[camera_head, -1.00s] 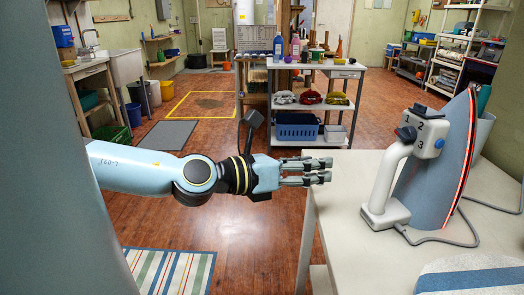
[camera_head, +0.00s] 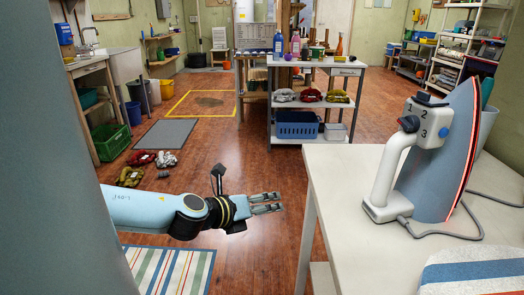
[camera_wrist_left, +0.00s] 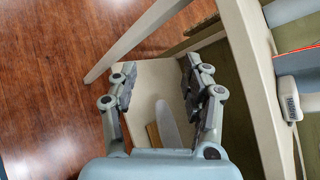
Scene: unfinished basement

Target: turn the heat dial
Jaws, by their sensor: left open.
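A light blue iron (camera_head: 447,165) stands upright on its heel on the white table (camera_head: 355,165) at the right of the head view. Its white handle (camera_head: 388,170) faces left. Near its top is a white housing with the numbers 2 and 3, a dark blue dial (camera_head: 408,123) and a round blue button (camera_head: 444,132). A thin red line glows along the soleplate edge. My left gripper (camera_head: 279,202) is open and empty, left of the table and apart from the iron. In the wrist view the open fingers (camera_wrist_left: 160,88) show nothing between them. My right gripper is out of view.
A grey cord (camera_head: 445,233) lies by the iron, and a striped cloth (camera_head: 475,272) covers the table's front right. A white shelf cart (camera_head: 318,98) stands behind. Beanbags (camera_head: 142,158) and a striped rug (camera_head: 170,270) lie on the floor.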

